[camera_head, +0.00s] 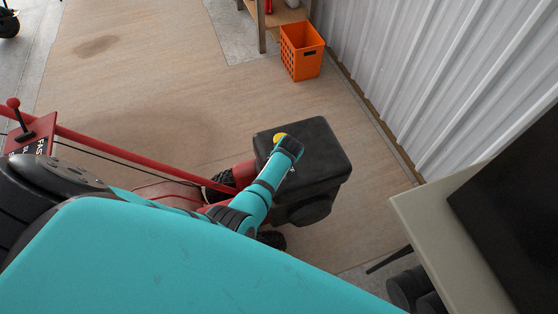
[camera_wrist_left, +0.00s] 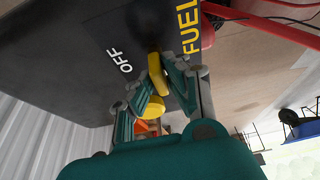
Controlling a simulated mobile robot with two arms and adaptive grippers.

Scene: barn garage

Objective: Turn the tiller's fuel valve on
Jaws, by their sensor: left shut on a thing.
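The tiller's black engine block (camera_head: 318,150) stands on the floor right of centre in the head view, with red tiller parts at its left. In the left wrist view, its dark face (camera_wrist_left: 75,60) carries yellow "FUEL" and white "OFF" lettering. The yellow fuel valve lever (camera_wrist_left: 157,72) sits between these words. My left gripper (camera_wrist_left: 167,84) is shut on the lever; its fingers cover part of it. Another yellow piece (camera_wrist_left: 155,107) shows between the fingers. In the head view, a spot of yellow shows beside my left wrist. My right gripper is out of view.
A red handlebar (camera_head: 130,155) runs from the tiller toward the left. An orange crate (camera_head: 302,52) stands by the corrugated wall (camera_head: 430,70) at the back. A pale table (camera_head: 445,245) with a dark panel is at the right. The floor beyond the tiller is clear.

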